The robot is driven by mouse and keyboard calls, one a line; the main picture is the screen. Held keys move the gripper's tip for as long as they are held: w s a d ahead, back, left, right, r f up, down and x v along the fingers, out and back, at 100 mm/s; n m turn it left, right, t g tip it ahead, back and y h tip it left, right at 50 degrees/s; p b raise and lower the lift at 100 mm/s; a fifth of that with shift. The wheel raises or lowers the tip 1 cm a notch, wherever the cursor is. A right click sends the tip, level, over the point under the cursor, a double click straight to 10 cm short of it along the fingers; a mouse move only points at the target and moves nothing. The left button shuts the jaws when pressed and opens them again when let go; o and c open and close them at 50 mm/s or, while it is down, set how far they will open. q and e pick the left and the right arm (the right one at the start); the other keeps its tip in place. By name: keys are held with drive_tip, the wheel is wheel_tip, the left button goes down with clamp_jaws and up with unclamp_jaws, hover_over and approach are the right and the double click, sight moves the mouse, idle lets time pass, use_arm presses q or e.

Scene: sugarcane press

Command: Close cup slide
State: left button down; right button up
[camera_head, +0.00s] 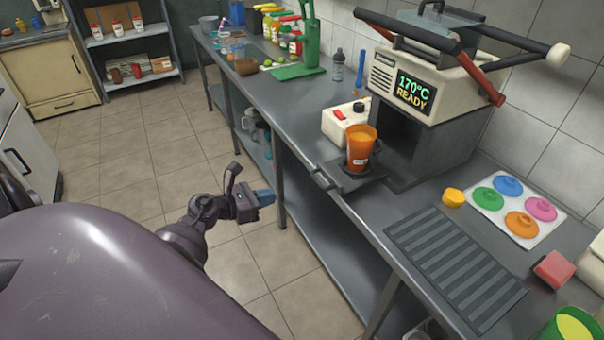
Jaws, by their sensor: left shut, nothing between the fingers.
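An orange cup (361,148) stands upright on the cup slide (339,179), a dark flat tray that sticks out from the front of the sealing machine (421,92). The slide's front edge and handle (322,179) reach the counter's front edge. The machine's display reads 170°C READY. My left gripper (268,197) is shut and empty. It is in front of the counter, left of and lower than the slide, and apart from it. My right gripper is not in view.
The long metal counter (375,222) has a ribbed dark mat (455,268) and a tray of coloured lids (516,208) to the right of the machine. A yellow lid (453,197) lies near that tray. A green press (306,50) stands farther back. The floor left of the counter is open.

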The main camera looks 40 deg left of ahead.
use_arm(q)
drive_tip(key=b, duration=0.4)
approach(368, 165)
drive_tip(key=shift+w+d+f, duration=0.2)
drive_tip(key=shift+w+f, duration=0.7)
drive_tip(key=shift+f, duration=0.2)
drive_tip(key=b+x, duration=0.1)
drive_tip(key=x, duration=0.2)
drive_tip(key=r+x, duration=0.1)
drive_tip(key=x, duration=0.3)
drive_tip(key=shift+d+r+b, duration=0.1)
drive_tip(key=shift+r+b, duration=0.15)
drive_tip(key=shift+b, duration=0.15)
drive_tip(key=shift+w+d+r, duration=0.1)
drive_tip(key=shift+w+d, duration=0.05)
drive_tip(key=shift+w, duration=0.2)
drive_tip(key=shift+w+r, duration=0.15)
drive_tip(key=shift+r, duration=0.2)
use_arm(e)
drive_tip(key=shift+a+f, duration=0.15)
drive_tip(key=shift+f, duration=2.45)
